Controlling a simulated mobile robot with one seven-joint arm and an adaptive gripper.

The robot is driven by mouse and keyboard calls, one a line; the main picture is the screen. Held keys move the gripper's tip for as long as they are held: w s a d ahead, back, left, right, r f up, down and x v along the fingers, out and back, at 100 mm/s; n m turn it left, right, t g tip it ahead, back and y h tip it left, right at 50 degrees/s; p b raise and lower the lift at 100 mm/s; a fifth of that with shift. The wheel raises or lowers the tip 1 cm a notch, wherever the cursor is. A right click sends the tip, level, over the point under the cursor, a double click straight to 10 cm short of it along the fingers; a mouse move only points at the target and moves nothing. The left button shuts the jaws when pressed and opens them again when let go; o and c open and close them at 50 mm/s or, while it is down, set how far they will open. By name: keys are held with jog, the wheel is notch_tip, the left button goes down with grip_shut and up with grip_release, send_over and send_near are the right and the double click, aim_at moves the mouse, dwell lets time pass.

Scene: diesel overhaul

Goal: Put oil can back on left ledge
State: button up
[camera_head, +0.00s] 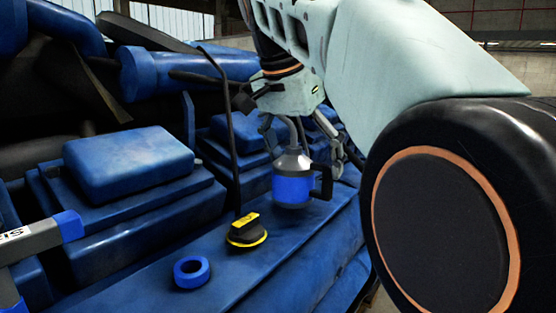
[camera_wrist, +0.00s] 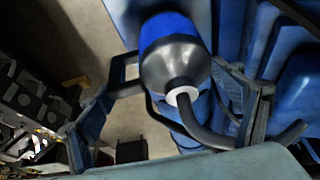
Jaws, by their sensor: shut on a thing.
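The oil can (camera_head: 292,187) has a blue band, a grey cone top, a bent spout and a dark handle on its right side. It is upright over the blue ledge (camera_head: 225,275) in the head view; I cannot tell whether its base touches the ledge. My gripper (camera_head: 303,135) is at the can's upper part and shut on it. In the wrist view the can (camera_wrist: 175,50) shows between the fingers of my gripper (camera_wrist: 180,100), with its spout curving to the lower right. The exact contact of the fingers is partly hidden.
A blue ring (camera_head: 192,271) lies nearer on the ledge. A grey and blue tool (camera_head: 40,240) is at far left. Blue engine blocks (camera_head: 128,162) rise behind the ledge.

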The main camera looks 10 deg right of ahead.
jog(key=shift+f, duration=0.1)
dwell(0.3)
jog(key=shift+f+b, duration=0.95)
jog(key=shift+f, duration=0.05)
jog(key=o, duration=1.5)
jog(key=shift+c, duration=0.2)
jog(key=v, duration=0.7)
jog(key=shift+s+r, duration=0.15)
jog(key=shift+s, duration=0.1)
